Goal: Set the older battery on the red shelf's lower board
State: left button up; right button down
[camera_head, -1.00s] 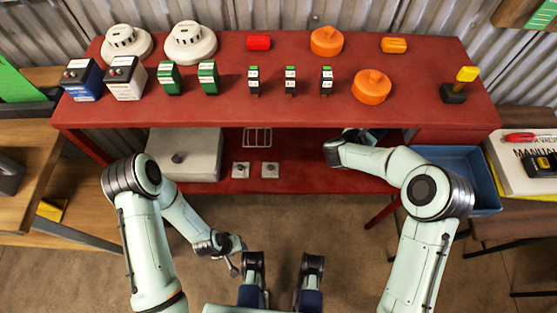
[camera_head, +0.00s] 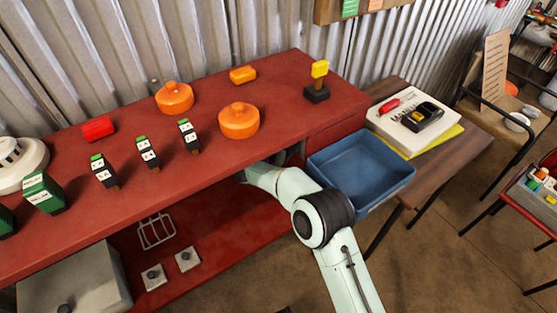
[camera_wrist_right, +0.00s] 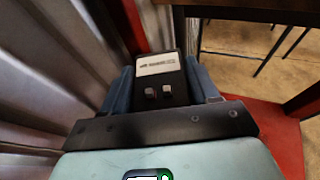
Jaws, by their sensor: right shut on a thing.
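The red shelf has an upper board (camera_head: 215,155) and a lower board (camera_head: 220,225). In the head view my right arm reaches in between the two boards at the right end, and the upper board hides its gripper. In the right wrist view my right gripper (camera_wrist_right: 162,84) is shut on a dark, boxy battery (camera_wrist_right: 158,66) with a white label and two small terminals. Its label text is too small to read. A red surface (camera_wrist_right: 280,130) shows at the right; I cannot tell whether the battery touches any board. My left gripper is out of view.
A grey case (camera_head: 75,280), a wire rack (camera_head: 157,231) and two small square pieces (camera_head: 188,259) occupy the lower board's left part. Bare board lies right of them. A blue bin (camera_head: 360,165) stands beside the shelf's right end. Detectors, orange domes and small blocks stand on top.

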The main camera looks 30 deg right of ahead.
notch_tip(320, 180, down, 6)
jog(key=shift+d+f+b, duration=0.1)
jog(key=shift+f+b, duration=0.05)
jog(key=shift+b, duration=0.65)
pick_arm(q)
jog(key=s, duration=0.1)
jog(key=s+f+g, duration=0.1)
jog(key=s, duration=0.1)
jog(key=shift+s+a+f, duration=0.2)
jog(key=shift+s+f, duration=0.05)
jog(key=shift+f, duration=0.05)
pick_arm(e)
jog(key=shift+c, duration=1.4)
grip_release()
jog(key=shift+f, duration=0.2)
jog(key=shift+r, duration=0.15)
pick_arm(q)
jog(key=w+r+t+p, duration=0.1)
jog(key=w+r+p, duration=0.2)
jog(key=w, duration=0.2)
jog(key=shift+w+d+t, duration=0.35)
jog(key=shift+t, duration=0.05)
pick_arm(e)
jog(key=v, duration=1.2)
